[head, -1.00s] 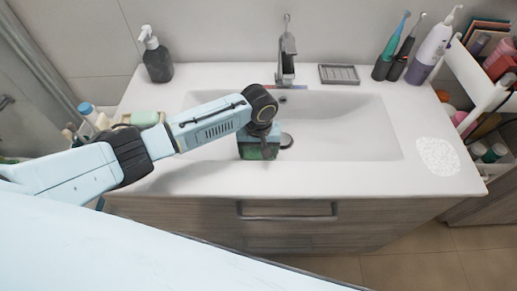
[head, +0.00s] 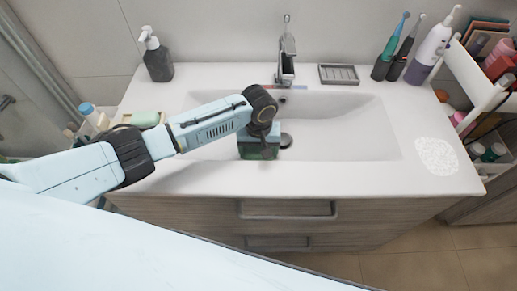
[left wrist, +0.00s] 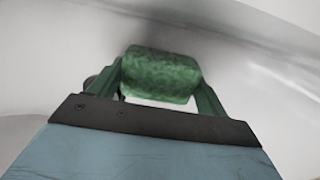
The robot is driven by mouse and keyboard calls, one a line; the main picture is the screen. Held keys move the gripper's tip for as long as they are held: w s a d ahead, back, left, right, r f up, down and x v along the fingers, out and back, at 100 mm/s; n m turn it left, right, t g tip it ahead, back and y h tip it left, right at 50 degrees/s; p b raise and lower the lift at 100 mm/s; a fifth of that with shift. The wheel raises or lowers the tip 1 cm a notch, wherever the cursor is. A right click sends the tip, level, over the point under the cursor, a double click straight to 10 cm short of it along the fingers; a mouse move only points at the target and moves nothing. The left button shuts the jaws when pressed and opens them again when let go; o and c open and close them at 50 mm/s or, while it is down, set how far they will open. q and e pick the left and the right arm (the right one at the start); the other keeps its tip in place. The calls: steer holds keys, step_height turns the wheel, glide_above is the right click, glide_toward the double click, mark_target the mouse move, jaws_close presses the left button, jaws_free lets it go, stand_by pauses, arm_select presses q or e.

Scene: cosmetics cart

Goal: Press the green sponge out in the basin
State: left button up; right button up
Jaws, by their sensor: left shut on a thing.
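The green sponge (left wrist: 162,74) is between the fingers of my left gripper (left wrist: 160,90) in the left wrist view, and the jaws are shut on it. In the head view my left gripper (head: 258,148) points down into the left part of the white basin (head: 345,135). There the sponge is mostly hidden by the gripper. I cannot tell whether the sponge touches the basin floor. My right gripper is not in view.
The faucet (head: 286,60) stands behind the basin. A soap dispenser (head: 157,58) is at the back left, a grey soap dish (head: 339,74) at the back right. Toothbrushes (head: 392,45) stand further right. A white patch (head: 436,156) lies on the right counter. The basin's right half is clear.

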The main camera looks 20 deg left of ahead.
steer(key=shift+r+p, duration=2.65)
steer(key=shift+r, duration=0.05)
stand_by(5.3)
